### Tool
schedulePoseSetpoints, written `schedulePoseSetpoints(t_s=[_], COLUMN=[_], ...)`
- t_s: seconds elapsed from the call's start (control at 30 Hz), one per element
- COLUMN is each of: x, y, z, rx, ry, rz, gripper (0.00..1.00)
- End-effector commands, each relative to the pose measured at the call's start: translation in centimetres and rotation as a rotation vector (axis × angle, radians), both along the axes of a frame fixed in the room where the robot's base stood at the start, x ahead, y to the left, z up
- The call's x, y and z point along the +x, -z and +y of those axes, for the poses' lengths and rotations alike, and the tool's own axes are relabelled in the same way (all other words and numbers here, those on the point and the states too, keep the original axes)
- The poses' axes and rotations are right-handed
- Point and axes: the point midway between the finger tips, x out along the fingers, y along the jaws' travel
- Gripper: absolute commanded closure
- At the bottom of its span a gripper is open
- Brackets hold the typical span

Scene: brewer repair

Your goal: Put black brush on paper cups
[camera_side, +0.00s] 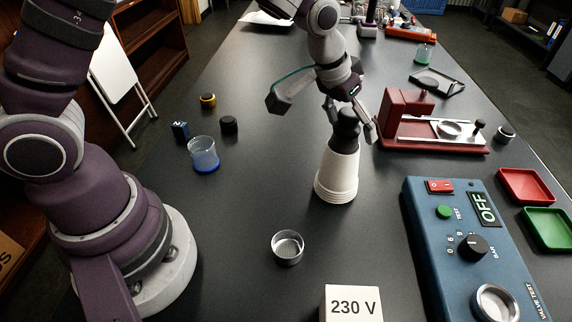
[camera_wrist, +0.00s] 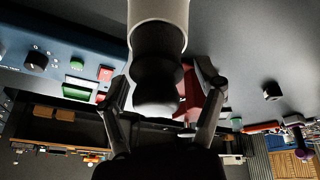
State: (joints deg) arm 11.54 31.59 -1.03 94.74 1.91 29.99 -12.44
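The paper cups (camera_side: 338,173) stand as an upturned white stack in the middle of the table. The black brush (camera_side: 347,122) stands upright on top of the stack and appears to touch it. My gripper (camera_side: 350,118) is around the brush from above, with one finger on each side. In the wrist view the brush (camera_wrist: 157,72) is between the spread fingers, with visible gaps on both sides. The white cups (camera_wrist: 158,10) show beyond it at the top edge. The gripper looks open, and the brush's underside is hidden.
A red device (camera_side: 405,118) stands close to the right of the cups. A blue test box (camera_side: 465,245) is at front right, beside red (camera_side: 525,185) and green trays (camera_side: 548,228). A metal cup (camera_side: 288,247) stands in front. A glass beaker (camera_side: 204,153) is left.

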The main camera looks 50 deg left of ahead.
Motion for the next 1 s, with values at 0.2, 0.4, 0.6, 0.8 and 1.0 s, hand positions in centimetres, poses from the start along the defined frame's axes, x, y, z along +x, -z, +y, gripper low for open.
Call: schedulePoseSetpoints(t_s=[0.2,0.4,0.6,0.8,1.0], x=[0.0,-0.5,-2.5,-4.1,-6.1], y=[0.0,-1.8,-6.5,-10.3,-11.9], z=[0.0,0.2,0.8,1.3,2.5], rx=[0.0,-0.001,-0.002,-0.002,0.012], ry=[0.0,0.0,0.0,-0.001,-0.007], rz=[0.0,-0.005,-0.009,-0.005,-0.015], gripper=[0.3,0.3,0.3,0.3,0.3])
